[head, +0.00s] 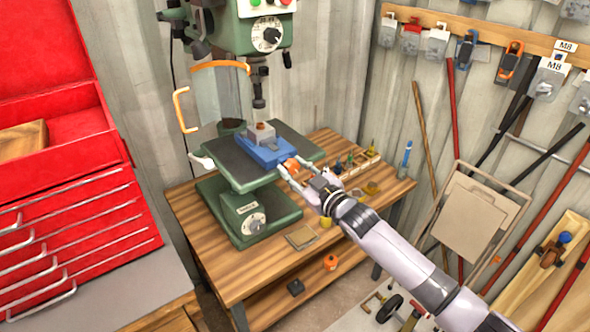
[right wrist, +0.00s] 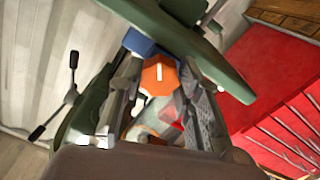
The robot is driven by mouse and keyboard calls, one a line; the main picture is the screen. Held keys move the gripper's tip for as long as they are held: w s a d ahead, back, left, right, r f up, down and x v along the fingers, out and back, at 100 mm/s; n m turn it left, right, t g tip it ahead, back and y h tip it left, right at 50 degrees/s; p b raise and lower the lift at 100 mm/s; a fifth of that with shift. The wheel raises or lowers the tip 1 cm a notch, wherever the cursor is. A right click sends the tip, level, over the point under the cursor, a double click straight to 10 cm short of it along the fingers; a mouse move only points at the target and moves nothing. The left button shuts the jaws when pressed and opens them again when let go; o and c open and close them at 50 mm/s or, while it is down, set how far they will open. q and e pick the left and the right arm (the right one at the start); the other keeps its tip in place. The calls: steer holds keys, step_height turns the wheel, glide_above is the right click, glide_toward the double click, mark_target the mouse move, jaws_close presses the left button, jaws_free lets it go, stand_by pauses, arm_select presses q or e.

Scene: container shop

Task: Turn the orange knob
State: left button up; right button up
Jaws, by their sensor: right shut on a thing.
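The orange knob (head: 290,163) is at the right end of the blue vise (head: 268,151), on the drill press table. In the right wrist view the knob (right wrist: 160,73) shows as an orange many-sided face with a white line standing about upright. My right gripper (head: 291,172) reaches in from the lower right. It is shut on the knob, with one finger on each side. The fingers hide part of the knob in the head view. My left gripper is not in view.
The green drill press table (head: 236,166) stands on a wooden workbench (head: 325,236). A rack of small bits (head: 352,168) is behind my right gripper. A red tool chest (head: 80,215) stands at the left. Tools hang on the right wall.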

steer(key=shift+m, duration=0.6)
steer(key=o, duration=1.1)
steer(key=shift+o, duration=0.2)
steer(key=v, duration=1.2)
